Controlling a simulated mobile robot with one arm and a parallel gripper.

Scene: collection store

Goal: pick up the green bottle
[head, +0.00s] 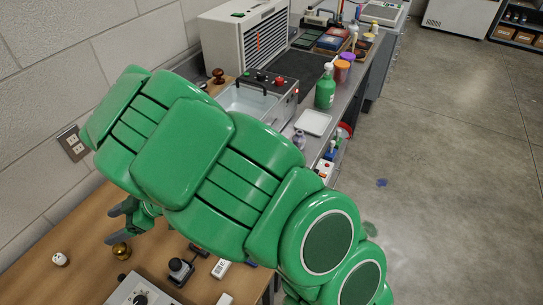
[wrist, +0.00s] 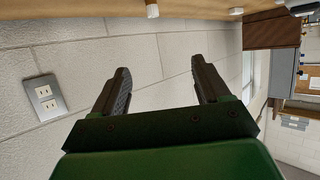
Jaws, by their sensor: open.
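The green bottle (head: 325,92) stands upright on the grey bench in the head view, with a pale top and a light label. It is not visible in the wrist view. My gripper (head: 116,222) is at the left of the head view, above the wooden table and far from the bottle. In the wrist view its two dark fingers (wrist: 162,84) are apart with nothing between them. My green arm covers much of the middle of the head view.
A white tray (head: 313,123) lies in front of the bottle. Orange and purple-lidded jars (head: 342,71) stand just behind it. A metal basin unit (head: 262,98) is to its left. The wooden table (head: 62,225) holds several small items. The floor at right is open.

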